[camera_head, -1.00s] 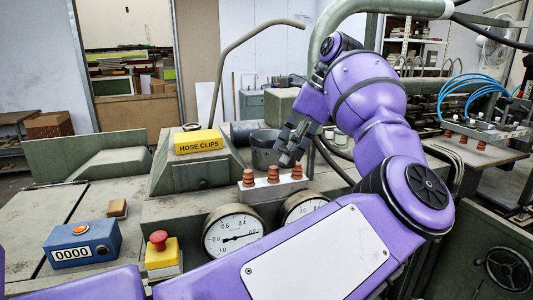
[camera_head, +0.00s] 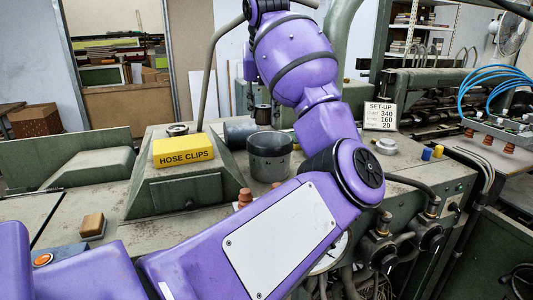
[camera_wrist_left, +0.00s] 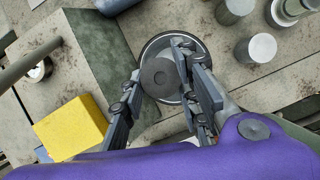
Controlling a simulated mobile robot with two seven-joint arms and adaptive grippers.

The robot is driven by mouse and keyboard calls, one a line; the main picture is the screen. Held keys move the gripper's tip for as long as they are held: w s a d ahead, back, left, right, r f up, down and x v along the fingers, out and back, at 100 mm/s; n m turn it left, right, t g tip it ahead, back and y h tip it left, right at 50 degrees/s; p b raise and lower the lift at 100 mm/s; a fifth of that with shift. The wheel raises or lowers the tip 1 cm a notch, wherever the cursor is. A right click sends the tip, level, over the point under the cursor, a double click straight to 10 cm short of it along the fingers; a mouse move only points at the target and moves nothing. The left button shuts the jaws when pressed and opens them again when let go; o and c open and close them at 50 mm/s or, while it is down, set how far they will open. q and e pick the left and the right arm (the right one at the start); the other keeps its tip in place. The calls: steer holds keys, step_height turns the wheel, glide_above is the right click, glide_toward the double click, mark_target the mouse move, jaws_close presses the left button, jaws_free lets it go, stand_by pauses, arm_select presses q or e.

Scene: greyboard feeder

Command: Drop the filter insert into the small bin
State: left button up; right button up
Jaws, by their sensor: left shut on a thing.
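The small bin (camera_head: 270,160) is a dark grey round pot on the machine top, right of the yellow hose clips box. In the left wrist view its round rim (camera_wrist_left: 149,48) lies behind the filter insert. The filter insert (camera_wrist_left: 158,78) is a dark grey round piece with a small darker centre. My left gripper (camera_wrist_left: 160,66) is shut on it, with a finger on each side. From above, the insert lines up with the bin's mouth; its exact height over it cannot be told. In the head view my purple arm largely hides this gripper. My right gripper is not in view.
The yellow hose clips box (camera_head: 183,150) sits on a sloped housing left of the bin. A set-up card (camera_head: 380,115) stands at the right. Orange-brown cones (camera_head: 245,197) are partly hidden behind my arm. Metal cylinders (camera_wrist_left: 262,47) stand right of the bin in the wrist view.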

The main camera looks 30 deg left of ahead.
mark_target(263, 124)
arm_select(q)
steer(key=shift+w+a+f, duration=0.1)
steer(key=shift+w, duration=0.05)
steer(key=shift+f, duration=0.65)
step_height(263, 124, down, 3)
steer(key=shift+r, duration=0.1)
steer(key=shift+f, duration=0.85)
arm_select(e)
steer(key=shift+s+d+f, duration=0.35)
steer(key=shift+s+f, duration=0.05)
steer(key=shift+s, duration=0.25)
arm_select(q)
steer(key=o, duration=1)
steer(key=shift+o, duration=0.6)
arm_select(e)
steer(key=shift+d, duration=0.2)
